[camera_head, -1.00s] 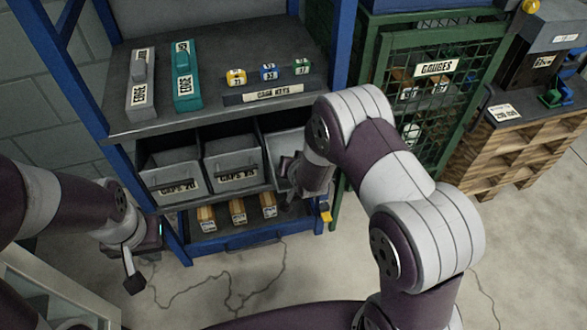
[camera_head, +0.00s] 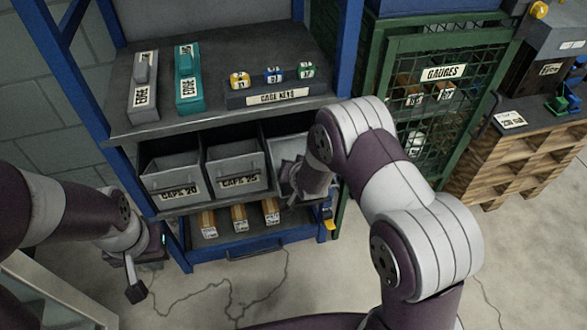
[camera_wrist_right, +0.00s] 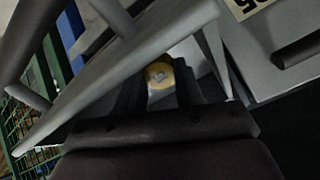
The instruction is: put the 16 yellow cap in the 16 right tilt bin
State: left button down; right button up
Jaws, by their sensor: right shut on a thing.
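The right tilt bin (camera_head: 290,148) is tipped open in the rack's middle row, partly hidden behind my right gripper (camera_head: 292,176). In the right wrist view my right gripper (camera_wrist_right: 160,92) is shut on a yellow cap (camera_wrist_right: 159,74) with a pale mark, too small to read. The grey bin wall (camera_wrist_right: 130,75) crosses that view close to the fingers; whether they touch it, I cannot tell. My left gripper (camera_head: 135,278) hangs low at the left, away from the bins; its opening is unclear.
The middle and left bins, labelled CAPS (camera_head: 238,182) (camera_head: 178,192), stand beside the right bin. The shelf above holds two blocks and the CAGE KEYS holder (camera_head: 275,97). Tan blocks (camera_head: 239,218) lie below. A green mesh cage (camera_head: 430,110) stands close on the right.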

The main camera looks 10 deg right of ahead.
jog(key=p+v, duration=0.2)
jog(key=v, duration=0.1)
jog(key=shift+w+r+p, duration=0.1)
jog(key=shift+p, duration=0.2)
jog(key=shift+p+v, duration=1.9)
jog(key=shift+v, duration=0.3)
jog(key=shift+s+r+p, duration=0.35)
jog(key=shift+s+p, duration=0.05)
jog(key=shift+s, duration=0.15)
